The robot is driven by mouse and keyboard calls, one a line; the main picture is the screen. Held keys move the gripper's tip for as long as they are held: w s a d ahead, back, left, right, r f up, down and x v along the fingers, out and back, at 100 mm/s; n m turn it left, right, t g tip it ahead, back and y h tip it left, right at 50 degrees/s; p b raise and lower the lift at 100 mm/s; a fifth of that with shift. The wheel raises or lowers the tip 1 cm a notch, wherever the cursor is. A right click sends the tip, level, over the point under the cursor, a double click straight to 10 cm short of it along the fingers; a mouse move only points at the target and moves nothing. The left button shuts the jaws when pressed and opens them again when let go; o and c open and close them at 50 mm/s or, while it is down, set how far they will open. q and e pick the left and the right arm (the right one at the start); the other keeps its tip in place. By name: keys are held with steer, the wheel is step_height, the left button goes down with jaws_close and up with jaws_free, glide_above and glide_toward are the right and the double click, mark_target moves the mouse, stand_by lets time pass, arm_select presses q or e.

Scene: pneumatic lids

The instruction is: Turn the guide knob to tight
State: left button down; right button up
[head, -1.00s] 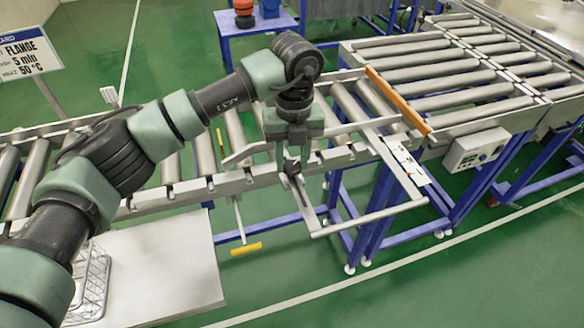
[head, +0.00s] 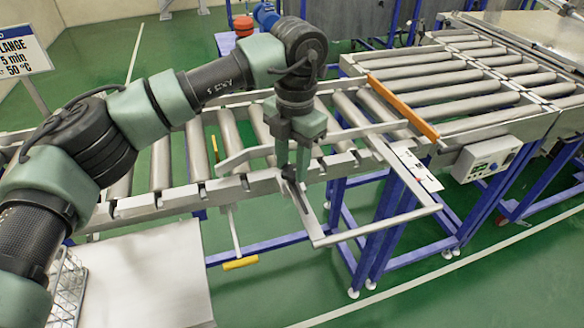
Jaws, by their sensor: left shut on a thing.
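The guide knob (head: 289,173) is a small dark part at the upper end of a slotted metal bar, at the front edge of the roller conveyor. My left gripper (head: 291,171) points down over it and is shut on it; the fingers hide most of the knob. The guide frame (head: 385,226) is a pale metal bar frame that sticks out in front of the conveyor. A white scale plate (head: 418,170) with a small red mark lies at its right side. My right gripper is out of view.
An orange bar (head: 402,108) crosses the conveyor. A grey control box (head: 487,158) hangs at right. A yellow-handled lever (head: 240,263) hangs below the front rail. A wire basket (head: 68,290) stands at the lower left by a pale tabletop (head: 150,275).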

mark_target(293, 169)
arm_select(q)
steer(key=m+b, duration=0.1)
steer(key=m, duration=0.3)
steer(key=shift+m, duration=0.3)
steer(key=m+b, duration=0.1)
steer(key=m, duration=0.4)
steer(key=shift+r, duration=0.1)
steer(key=shift+m, duration=0.4)
steer(key=c, duration=0.9)
jaws_free()
step_height(293, 169, up, 8)
steer(key=shift+d+f, duration=0.1)
steer(key=shift+d, duration=0.05)
